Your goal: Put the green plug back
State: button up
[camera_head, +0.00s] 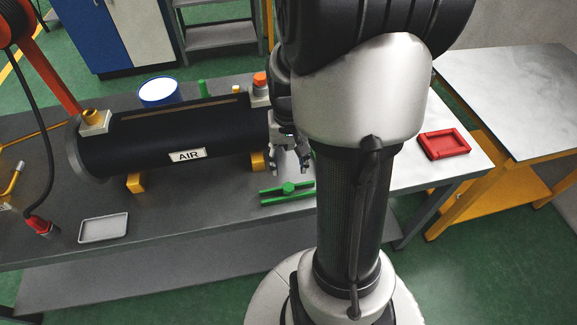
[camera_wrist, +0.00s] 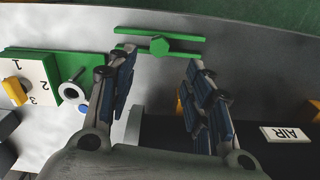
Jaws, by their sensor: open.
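The green plug (camera_head: 288,188) shows a hexagonal head and sits between two parallel green rails (camera_head: 272,201) on the bench, in front of the black AIR cylinder's (camera_head: 225,140) right end. In the wrist view the plug's head (camera_wrist: 160,46) lies beyond the fingertips, roughly midway between them. My gripper (camera_head: 290,168) is open with nothing between its fingers. It hangs near the cylinder's right end, behind the plug in the head view. The wrist view shows both fingers (camera_wrist: 160,66) spread apart. My arm hides the area right of the plug in the head view.
An orange-topped fitting (camera_head: 260,80) and a yellow one (camera_head: 92,117) sit on the cylinder. A grey tray (camera_head: 103,228) and a red tray (camera_head: 444,144) lie on the bench. A numbered white plate (camera_wrist: 27,80) and a metal ring (camera_wrist: 73,92) stand left in the wrist view.

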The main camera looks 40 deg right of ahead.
jog(key=a+r+n+t, duration=0.2)
jog(key=a+r+n, duration=0.1)
jog(key=a+r, duration=0.7)
jog(key=s+a+r+n+t, duration=0.2)
jog(key=s+a+r+n, duration=0.2)
jog(key=s+a, duration=0.5)
notch_tip(320, 180, up, 2)
jog(key=shift+a+r+n+t, duration=0.1)
jog(key=shift+a+n+t, duration=0.2)
jog(key=shift+a+n, duration=0.15)
